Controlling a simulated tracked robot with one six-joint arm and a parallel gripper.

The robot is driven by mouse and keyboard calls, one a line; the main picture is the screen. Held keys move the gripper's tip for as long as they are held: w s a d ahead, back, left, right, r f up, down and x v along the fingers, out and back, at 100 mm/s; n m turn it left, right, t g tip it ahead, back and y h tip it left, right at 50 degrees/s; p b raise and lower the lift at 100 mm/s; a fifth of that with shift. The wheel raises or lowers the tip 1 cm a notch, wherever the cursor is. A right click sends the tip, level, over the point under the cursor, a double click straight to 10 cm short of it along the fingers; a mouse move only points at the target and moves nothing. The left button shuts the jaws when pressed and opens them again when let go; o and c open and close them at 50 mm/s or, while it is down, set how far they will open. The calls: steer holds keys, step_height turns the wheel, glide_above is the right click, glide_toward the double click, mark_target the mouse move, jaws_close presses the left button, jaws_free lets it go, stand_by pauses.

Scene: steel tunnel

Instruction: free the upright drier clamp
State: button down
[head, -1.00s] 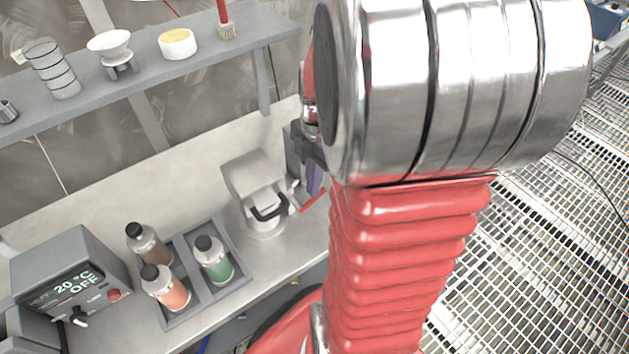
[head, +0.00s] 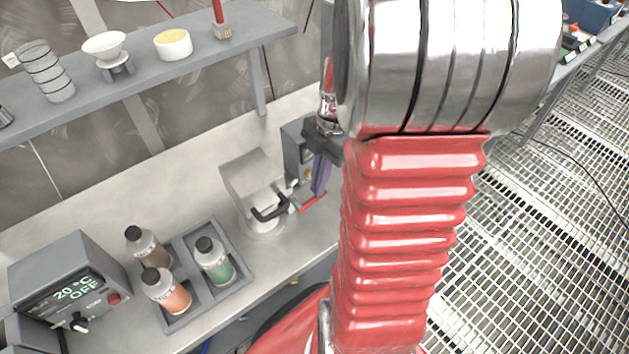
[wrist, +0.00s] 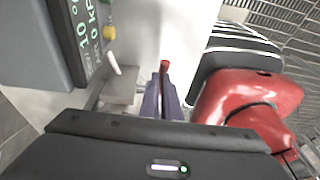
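The drier appears to be the grey box (head: 297,150) on the bench, partly hidden behind my gripper. Its lit panel (wrist: 88,22) shows at the upper left in the wrist view, reading about 10 °C and 0 kPa. A red-ended lever (head: 312,203), which looks like the clamp handle, slants just below my fingertips; its red end (wrist: 164,67) shows in the wrist view. My gripper (head: 321,178) has purple fingers pointing down at the lever. In the wrist view its fingers (wrist: 162,90) stand slightly apart, in line with the lever; contact is unclear.
A grey press-like machine (head: 250,180) with a black handle stands just left of the lever. Further left are a tray (head: 185,318) of bottles and a control box (head: 68,280) reading 20 °C OFF. A shelf (head: 140,85) runs above the bench.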

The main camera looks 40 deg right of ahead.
steer(key=shift+s+f, duration=0.3)
steer(key=shift+f, duration=0.15)
steer(key=v, duration=0.8)
steer(key=shift+w, duration=0.25)
steer(key=shift+a+r, duration=0.1)
steer(key=shift+r, duration=0.05)
